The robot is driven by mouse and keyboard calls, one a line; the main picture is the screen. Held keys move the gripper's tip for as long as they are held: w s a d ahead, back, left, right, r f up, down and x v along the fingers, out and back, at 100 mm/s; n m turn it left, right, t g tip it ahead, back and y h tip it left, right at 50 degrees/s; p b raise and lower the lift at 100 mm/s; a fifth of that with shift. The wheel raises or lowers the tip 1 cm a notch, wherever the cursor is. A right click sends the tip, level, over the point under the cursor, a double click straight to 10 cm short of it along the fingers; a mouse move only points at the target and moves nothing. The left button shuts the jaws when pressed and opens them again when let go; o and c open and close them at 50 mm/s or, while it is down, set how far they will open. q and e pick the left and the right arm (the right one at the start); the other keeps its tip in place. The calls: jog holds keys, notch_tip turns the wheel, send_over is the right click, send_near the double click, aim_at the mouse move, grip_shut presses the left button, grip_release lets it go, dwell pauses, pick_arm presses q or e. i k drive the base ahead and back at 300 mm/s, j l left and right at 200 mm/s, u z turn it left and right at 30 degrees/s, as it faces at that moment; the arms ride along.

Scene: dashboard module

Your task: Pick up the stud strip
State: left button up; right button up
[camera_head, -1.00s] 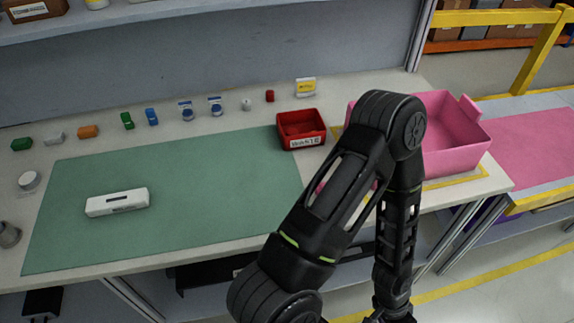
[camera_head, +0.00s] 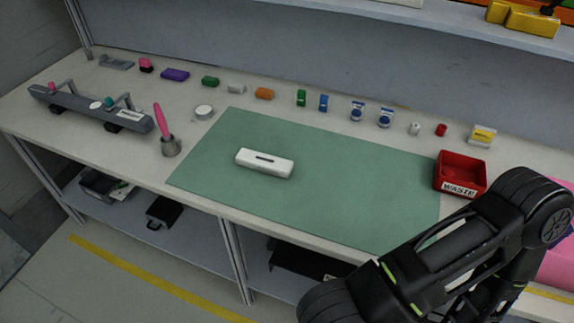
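No part is labelled as the stud strip, and I cannot tell for sure which one it is. A small grey, notched flat piece (camera_head: 115,62) lies at the back left of the bench. A white oblong block (camera_head: 264,163) with a dark slot lies on the green mat. A long dark grey bar fixture (camera_head: 90,108) with small upright arms stands at the left end. My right arm shows at the lower right, but its gripper is outside the picture. My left gripper is not in view. Nothing visible is held.
Several small coloured parts line the back, including a purple one (camera_head: 175,75) and an orange one (camera_head: 264,93). A red WASTE bin (camera_head: 460,174) sits right. The green mat (camera_head: 330,200) is mostly clear.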

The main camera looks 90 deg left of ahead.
aim_at(251, 159)
jog(key=u, duration=0.45)
jog(key=l+u, duration=0.15)
jog(key=u, duration=0.75)
jog(key=l+u, duration=0.1)
jog(key=u, duration=0.35)
jog(key=k+u, duration=0.1)
jog(key=u, duration=0.8)
jog(key=k+u, duration=0.1)
jog(key=u, duration=0.35)
jog(key=i+j, duration=0.1)
jog(key=j, duration=0.45)
jog(key=i+j, duration=0.1)
jog(key=j, duration=0.95)
jog(key=z, duration=1.6)
jog(key=i+j, duration=0.05)
jog(key=j, duration=0.05)
